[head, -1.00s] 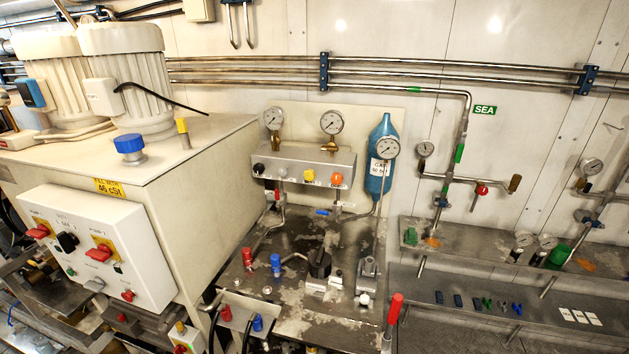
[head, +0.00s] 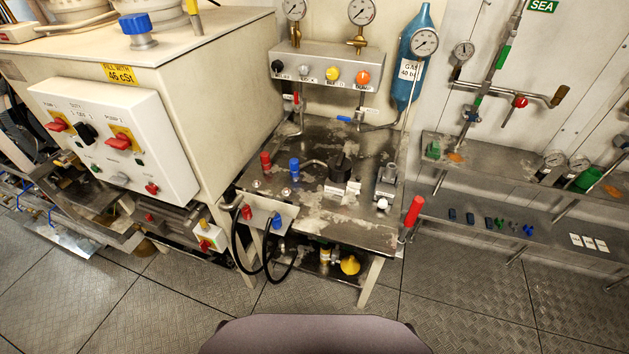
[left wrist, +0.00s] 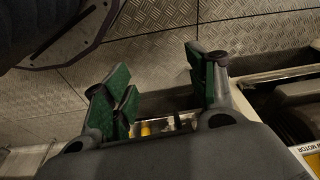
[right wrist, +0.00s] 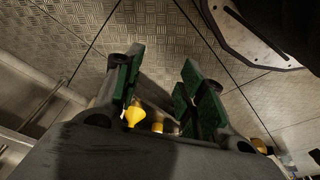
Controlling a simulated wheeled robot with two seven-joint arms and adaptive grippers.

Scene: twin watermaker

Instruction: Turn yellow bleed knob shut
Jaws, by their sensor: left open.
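The yellow knob (head: 333,74) is on the front of a grey manifold block (head: 312,62) in the head view, between a white knob and an orange knob (head: 363,77). Small labels sit below the knobs, too small to read surely. Neither gripper shows in the head view. My left gripper (left wrist: 160,85) is open and empty in the left wrist view, its green-padded fingers apart over the floor. My right gripper (right wrist: 161,85) is also open and empty in the right wrist view. Both are away from the yellow knob, which neither wrist view shows.
A worn metal bench (head: 330,150) below the manifold carries red and blue fittings, a black knob and a red-handled lever (head: 413,211). A white control box (head: 115,140) stands left, a shelf (head: 480,165) right. A yellow funnel (head: 350,265) sits below. Floor in front is clear.

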